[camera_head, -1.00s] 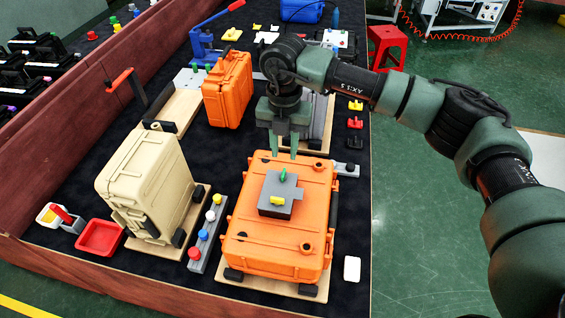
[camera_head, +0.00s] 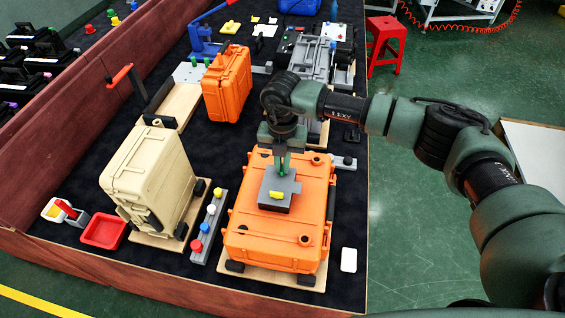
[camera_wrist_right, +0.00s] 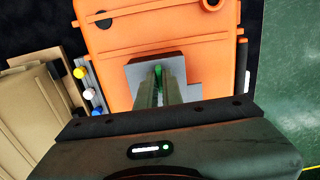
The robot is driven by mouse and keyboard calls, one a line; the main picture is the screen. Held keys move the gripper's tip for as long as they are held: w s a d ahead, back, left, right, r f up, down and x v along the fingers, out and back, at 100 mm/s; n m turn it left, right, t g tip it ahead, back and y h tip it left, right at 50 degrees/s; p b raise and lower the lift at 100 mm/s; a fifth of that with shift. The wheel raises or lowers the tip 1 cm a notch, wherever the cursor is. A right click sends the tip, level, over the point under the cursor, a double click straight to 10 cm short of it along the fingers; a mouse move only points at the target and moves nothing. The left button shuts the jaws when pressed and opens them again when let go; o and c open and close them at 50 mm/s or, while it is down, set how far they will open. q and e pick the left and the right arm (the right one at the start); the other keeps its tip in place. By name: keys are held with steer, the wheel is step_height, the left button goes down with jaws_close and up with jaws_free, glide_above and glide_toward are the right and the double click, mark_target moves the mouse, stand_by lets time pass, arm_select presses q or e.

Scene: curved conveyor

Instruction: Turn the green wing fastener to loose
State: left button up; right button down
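The green wing fastener (camera_head: 284,172) sits on a grey plate (camera_head: 268,203) on top of the orange case lying flat (camera_head: 262,238). A yellow wing fastener (camera_head: 276,195) is on the same plate, nearer the front. My right gripper (camera_head: 284,168) points down at the green fastener, its fingers close together on either side of it. In the right wrist view the green fastener (camera_wrist_right: 158,72) shows between the fingertips (camera_wrist_right: 158,82), which partly hide it. The yellow fastener is hidden there. My left gripper is in no view.
A beige case (camera_head: 150,180) stands to the left, beside a grey strip with coloured knobs (camera_head: 208,228). An upright orange case (camera_head: 226,85) stands behind. A red tray (camera_head: 103,232) lies at front left, and a white block (camera_head: 349,260) at front right.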

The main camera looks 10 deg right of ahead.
steer(key=shift+f+n+b, duration=0.15)
steer(key=shift+n+b, duration=0.45)
steer(key=shift+b, duration=0.3)
steer(key=n+b, duration=1)
steer(key=b, duration=0.1)
steer(key=shift+b, duration=0.35)
steer(key=n+b, duration=0.2)
steer(key=n, duration=0.1)
steer(key=shift+n+b, duration=0.3)
steer(key=shift+n, duration=0.1)
steer(key=shift+r+n+b, duration=0.2)
steer(key=shift+n+b, duration=0.6)
steer(key=shift+n, duration=0.7)
steer(key=c, duration=1.6)
jaws_free()
steer(key=shift+o, duration=0.2)
